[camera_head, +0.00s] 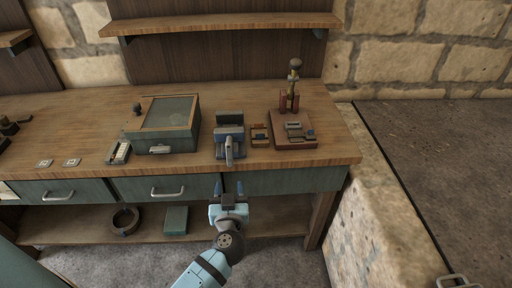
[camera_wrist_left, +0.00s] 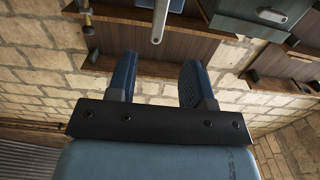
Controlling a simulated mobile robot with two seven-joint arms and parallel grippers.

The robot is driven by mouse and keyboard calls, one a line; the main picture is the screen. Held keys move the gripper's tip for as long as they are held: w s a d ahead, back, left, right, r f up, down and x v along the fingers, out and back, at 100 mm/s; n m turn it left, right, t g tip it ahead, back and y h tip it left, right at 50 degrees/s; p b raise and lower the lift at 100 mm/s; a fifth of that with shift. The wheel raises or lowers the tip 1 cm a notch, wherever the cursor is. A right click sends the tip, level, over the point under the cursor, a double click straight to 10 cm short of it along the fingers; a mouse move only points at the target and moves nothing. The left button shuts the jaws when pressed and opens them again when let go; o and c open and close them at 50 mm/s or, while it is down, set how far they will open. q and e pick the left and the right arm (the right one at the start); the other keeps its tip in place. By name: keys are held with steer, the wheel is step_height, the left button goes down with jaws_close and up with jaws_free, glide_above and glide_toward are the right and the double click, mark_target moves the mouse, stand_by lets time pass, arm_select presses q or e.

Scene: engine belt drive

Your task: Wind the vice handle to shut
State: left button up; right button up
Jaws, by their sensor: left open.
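The blue-grey vice (camera_head: 229,134) stands at the front edge of the wooden workbench. Its two jaw blocks lie one behind the other, with a dark band between them that looks like a gap. The grey vice handle (camera_head: 229,152) hangs down at the front. In the left wrist view the handle (camera_wrist_left: 159,22) is a light bar at the top, beyond my fingertips and roughly between them sideways. My left gripper (camera_head: 229,185) is open and empty in front of the bench, below the handle and apart from it; its blue fingers (camera_wrist_left: 158,70) show in the wrist view.
A green box (camera_head: 168,143) stands left of the vice. Small blocks (camera_head: 260,135) and a reddish base (camera_head: 294,143) with an upright post stand right. Drawers with metal handles (camera_head: 168,192) line the bench front. A stone wall (camera_head: 372,225) is at right.

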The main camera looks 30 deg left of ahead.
mark_target(229, 155)
arm_select(q)
steer(key=p+x, duration=0.2)
steer(key=x, duration=0.4)
steer(key=p+x, duration=0.1)
steer(key=x, duration=0.5)
steer(key=shift+r+p, duration=0.25)
steer(key=shift+p, duration=0.1)
steer(key=shift+x, duration=0.85)
steer(key=shift+a+f, duration=0.1)
steer(key=shift+s, duration=0.1)
steer(key=shift+c, duration=0.2)
jaws_close()
